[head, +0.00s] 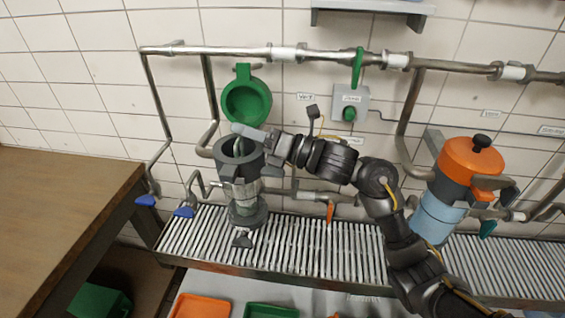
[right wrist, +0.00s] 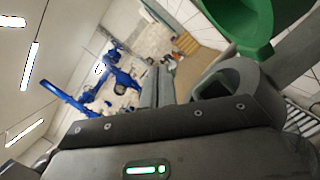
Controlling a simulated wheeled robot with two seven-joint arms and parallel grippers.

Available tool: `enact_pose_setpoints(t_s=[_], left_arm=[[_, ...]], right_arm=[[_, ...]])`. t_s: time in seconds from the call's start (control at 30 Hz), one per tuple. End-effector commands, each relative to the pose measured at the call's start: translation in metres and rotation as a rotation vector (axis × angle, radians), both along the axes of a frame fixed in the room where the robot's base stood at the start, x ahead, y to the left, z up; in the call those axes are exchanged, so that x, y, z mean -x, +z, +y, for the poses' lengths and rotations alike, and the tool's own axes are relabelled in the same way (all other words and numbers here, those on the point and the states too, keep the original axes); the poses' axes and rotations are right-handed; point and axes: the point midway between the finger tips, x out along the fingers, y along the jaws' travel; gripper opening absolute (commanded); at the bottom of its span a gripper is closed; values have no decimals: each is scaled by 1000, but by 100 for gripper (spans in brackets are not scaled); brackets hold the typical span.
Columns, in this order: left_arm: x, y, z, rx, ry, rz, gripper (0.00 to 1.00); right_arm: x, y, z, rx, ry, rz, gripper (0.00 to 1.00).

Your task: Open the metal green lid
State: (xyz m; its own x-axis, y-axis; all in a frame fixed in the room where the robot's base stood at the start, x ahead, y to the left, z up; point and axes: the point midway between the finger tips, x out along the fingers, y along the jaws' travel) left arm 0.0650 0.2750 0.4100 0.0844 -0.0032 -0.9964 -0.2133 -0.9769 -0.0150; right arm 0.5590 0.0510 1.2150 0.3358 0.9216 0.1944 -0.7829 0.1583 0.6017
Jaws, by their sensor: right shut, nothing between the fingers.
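The green lid (head: 246,100) stands raised on edge behind the grey canister (head: 239,160), with its round inner side facing forward. The canister's mouth shows uncovered. In the right wrist view the green lid (right wrist: 243,22) is at the top right, above the canister's grey rim (right wrist: 232,78). My right gripper (head: 240,129) is shut and empty. Its fingers reach left across the top of the canister, just in front of and below the lid. In the right wrist view its fingers (right wrist: 157,86) are together. Whether they touch the rim or lid I cannot tell. My left gripper is not in view.
Pipes (head: 235,51) run along the tiled wall, with a green-handled switch box (head: 350,103) to the right. An orange-topped container (head: 467,160) stands further right. The slatted rack (head: 290,248) lies below. A wooden table (head: 60,215) is at the left.

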Motion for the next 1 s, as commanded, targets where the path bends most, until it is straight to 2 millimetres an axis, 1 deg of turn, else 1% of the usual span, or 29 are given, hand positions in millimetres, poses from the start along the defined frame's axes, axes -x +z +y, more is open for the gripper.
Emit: enact_pose_setpoints(t_s=[0.03,0.1,0.2,0.4,0.6,0.8,1.0], left_arm=[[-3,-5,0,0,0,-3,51],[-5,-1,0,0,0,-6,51],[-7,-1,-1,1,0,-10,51],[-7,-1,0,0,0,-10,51],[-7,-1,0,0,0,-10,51],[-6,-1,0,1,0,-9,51],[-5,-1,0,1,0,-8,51]], right_arm=[[4,-9,1,4,1,-30,0],[12,-17,4,0,3,-22,0],[16,-19,-17,10,-2,-30,0],[28,-27,-50,10,0,-26,0],[37,-31,-75,7,2,-26,0],[41,-34,-86,6,3,-23,0],[41,-34,-87,6,4,-24,0]])
